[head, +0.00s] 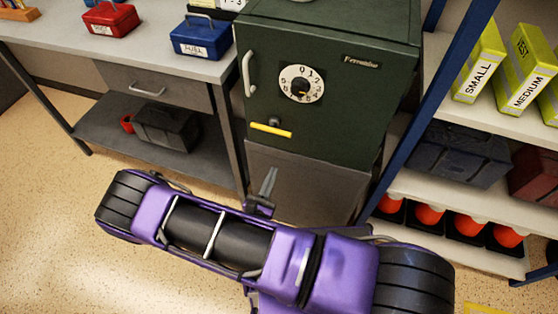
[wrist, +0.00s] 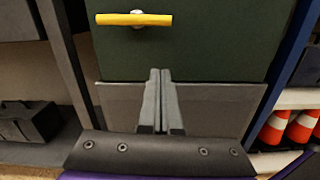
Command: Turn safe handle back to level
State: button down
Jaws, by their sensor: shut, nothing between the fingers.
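The dark green safe (head: 330,120) stands on a grey plinth (head: 300,185). Its yellow bar handle (head: 271,130) is low on the door, towards the left. In the wrist view the handle (wrist: 134,19) lies about level, nearly parallel to the safe's bottom edge. My gripper (head: 271,171) is shut and empty, in front of the plinth and below the handle. In the wrist view the fingertips (wrist: 160,71) are together, apart from the handle and a little to its right. A white numbered dial (head: 301,83) sits above the handle.
A silver door grip (head: 248,74) is on the safe's left side. A desk with a drawer (head: 150,88) stands left, with red (head: 110,20) and blue (head: 203,37) boxes on it. Blue-framed shelving (head: 428,95) stands close at the right. Open floor (head: 50,200) lies at left.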

jog(key=shift+v, duration=1.35)
